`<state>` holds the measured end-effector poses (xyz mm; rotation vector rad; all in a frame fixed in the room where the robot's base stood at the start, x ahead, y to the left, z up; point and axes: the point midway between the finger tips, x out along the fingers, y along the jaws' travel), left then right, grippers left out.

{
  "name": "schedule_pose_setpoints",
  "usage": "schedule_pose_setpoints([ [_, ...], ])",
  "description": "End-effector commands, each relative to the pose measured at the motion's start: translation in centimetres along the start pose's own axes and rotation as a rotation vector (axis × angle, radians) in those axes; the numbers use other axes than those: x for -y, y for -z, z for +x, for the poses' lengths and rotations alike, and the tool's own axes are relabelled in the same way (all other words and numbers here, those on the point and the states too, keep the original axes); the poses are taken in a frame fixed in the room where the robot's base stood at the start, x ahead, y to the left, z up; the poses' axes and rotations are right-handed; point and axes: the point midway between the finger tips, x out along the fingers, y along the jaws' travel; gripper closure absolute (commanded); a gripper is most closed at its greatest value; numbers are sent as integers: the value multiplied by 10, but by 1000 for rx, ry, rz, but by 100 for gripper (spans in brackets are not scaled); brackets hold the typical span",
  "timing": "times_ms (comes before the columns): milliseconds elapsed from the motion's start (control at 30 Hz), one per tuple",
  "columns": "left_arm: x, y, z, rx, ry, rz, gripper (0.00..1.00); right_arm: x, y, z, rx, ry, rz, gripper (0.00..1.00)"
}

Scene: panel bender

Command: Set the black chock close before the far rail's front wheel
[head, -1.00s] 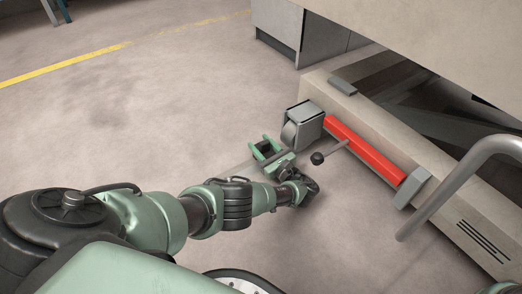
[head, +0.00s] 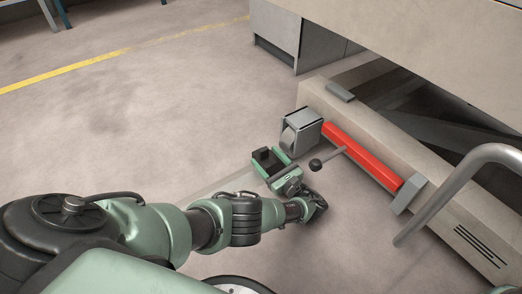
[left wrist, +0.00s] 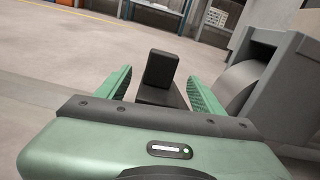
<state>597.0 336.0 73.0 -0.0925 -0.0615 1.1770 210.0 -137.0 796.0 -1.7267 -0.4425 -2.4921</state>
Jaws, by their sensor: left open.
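The black chock (head: 267,161) stands on or just above the floor beside the caster-like wheel (head: 289,138), with its tall end up. It also shows in the left wrist view (left wrist: 162,70), with its upright part away from my palm. My left gripper (head: 270,157) is low at the floor and open. Its green fingers (left wrist: 160,77) lie either side of the chock, with visible gaps. The wheel and its grey housing (left wrist: 268,85) are close to the right of the right finger. The chock's underside is hidden. My right gripper is out of view.
A lever with a black knob (head: 316,164) sticks out close to my left wrist. A red bar (head: 362,157) runs along the beige rail (head: 312,90). A grey tube handle (head: 440,190) is at right. The floor on the left is clear.

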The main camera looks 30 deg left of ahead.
Motion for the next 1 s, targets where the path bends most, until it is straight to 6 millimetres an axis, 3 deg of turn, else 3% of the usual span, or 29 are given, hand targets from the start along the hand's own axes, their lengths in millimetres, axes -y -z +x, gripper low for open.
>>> schedule_pose_setpoints([
  [200,0,-1,-48,-3,1,1,32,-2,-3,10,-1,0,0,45],
  [400,0,0,-72,-1,0,0,32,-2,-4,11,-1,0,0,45],
  [1000,0,0,-77,0,0,-1,32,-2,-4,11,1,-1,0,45],
])
